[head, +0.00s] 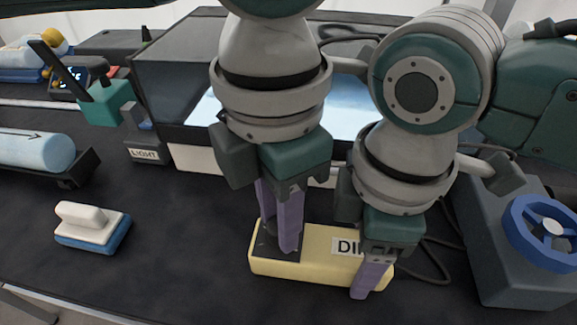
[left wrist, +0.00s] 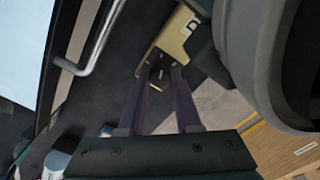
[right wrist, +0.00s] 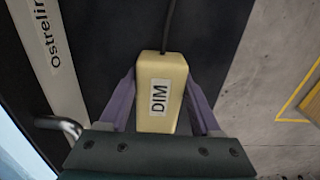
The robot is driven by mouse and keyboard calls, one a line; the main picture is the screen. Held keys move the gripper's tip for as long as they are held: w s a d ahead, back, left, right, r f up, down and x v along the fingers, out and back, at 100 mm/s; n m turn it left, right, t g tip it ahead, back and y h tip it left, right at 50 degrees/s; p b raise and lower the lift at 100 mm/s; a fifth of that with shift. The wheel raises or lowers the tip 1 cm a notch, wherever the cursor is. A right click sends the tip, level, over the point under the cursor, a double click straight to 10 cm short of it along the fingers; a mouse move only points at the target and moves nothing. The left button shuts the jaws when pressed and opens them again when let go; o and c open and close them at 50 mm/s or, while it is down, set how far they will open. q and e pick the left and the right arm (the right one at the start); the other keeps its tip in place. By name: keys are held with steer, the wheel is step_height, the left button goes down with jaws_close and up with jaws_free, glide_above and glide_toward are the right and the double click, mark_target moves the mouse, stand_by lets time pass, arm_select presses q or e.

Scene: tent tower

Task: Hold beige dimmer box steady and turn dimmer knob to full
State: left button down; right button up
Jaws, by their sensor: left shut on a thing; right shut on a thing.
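The beige dimmer box (head: 318,273) lies flat on the dark table near its front edge, with a "DIM" label partly hidden by my right arm. My left gripper (head: 275,246) points down at the box's left end, shut on the dark dimmer knob. The left wrist view shows the knob (left wrist: 157,75) between its purple fingertips, with a light mark on it. My right gripper (head: 372,272) is shut across the box's right end. In the right wrist view its fingers are on both sides of the box (right wrist: 148,121), and the label reads "DIM".
A grey housing with a blue handwheel (head: 513,232) stands to the right. A white-and-blue block (head: 92,227) lies to the left, with a pale blue cylinder (head: 38,150) beyond it. A large dark box (head: 178,75) with a lit panel stands behind. A dark cable (right wrist: 170,25) leaves the dimmer box.

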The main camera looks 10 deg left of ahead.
stand_by(0.3)
arm_select(q)
steer(key=c, duration=0.6)
jaws_free()
steer(key=shift+r, duration=0.1)
step_height(320, 180, up, 12)
steer(key=shift+f, duration=0.1)
